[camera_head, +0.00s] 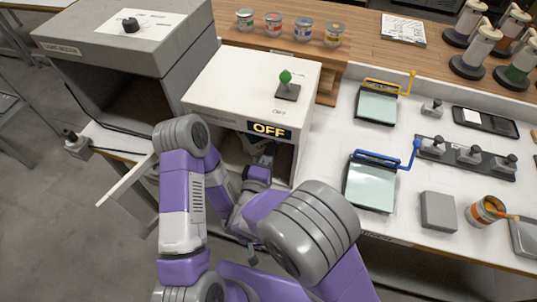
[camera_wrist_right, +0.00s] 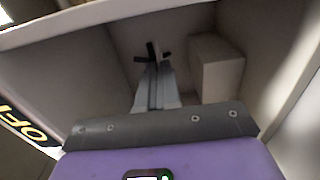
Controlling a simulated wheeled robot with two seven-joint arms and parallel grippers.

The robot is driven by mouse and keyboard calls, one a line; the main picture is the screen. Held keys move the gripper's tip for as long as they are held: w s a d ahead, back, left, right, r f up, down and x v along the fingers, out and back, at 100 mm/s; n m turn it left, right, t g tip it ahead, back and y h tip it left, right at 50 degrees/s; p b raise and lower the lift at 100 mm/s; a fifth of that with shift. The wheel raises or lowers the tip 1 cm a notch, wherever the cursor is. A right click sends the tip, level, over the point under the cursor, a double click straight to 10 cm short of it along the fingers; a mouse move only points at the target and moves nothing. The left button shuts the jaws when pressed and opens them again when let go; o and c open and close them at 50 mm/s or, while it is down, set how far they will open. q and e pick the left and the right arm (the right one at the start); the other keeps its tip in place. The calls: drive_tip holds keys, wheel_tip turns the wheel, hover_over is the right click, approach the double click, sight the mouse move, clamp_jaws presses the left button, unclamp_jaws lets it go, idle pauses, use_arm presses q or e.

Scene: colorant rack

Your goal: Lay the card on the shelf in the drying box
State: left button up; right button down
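The white drying box (camera_head: 235,83) stands at the centre of the head view, with a lit OFF sign (camera_head: 269,130) on its front edge and a green-knobbed switch (camera_head: 286,78) on top. My right gripper (camera_head: 265,152) reaches into its open front, partly hidden by the arm. In the right wrist view its fingers (camera_wrist_right: 154,62) are close together inside the box, with small dark pieces at the tips. A pale block-like ledge (camera_wrist_right: 217,70) is to their right, apparently the shelf. I cannot make out a card in either view.
A grey light booth (camera_head: 125,45) stands left of the box. To the right are a blue-handled applicator on a pale plate (camera_head: 370,184), a yellow-handled one (camera_head: 377,105), a grey block (camera_head: 438,211) and an open can (camera_head: 484,212). Paint cans (camera_head: 303,29) line the shelf behind.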

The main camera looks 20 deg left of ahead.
drive_tip(key=shift+f+b, duration=0.35)
drive_tip(key=shift+f, duration=2.2)
drive_tip(key=shift+f, duration=0.15)
drive_tip(key=c, duration=1.3)
unclamp_jaws()
drive_tip(key=shift+c, duration=0.2)
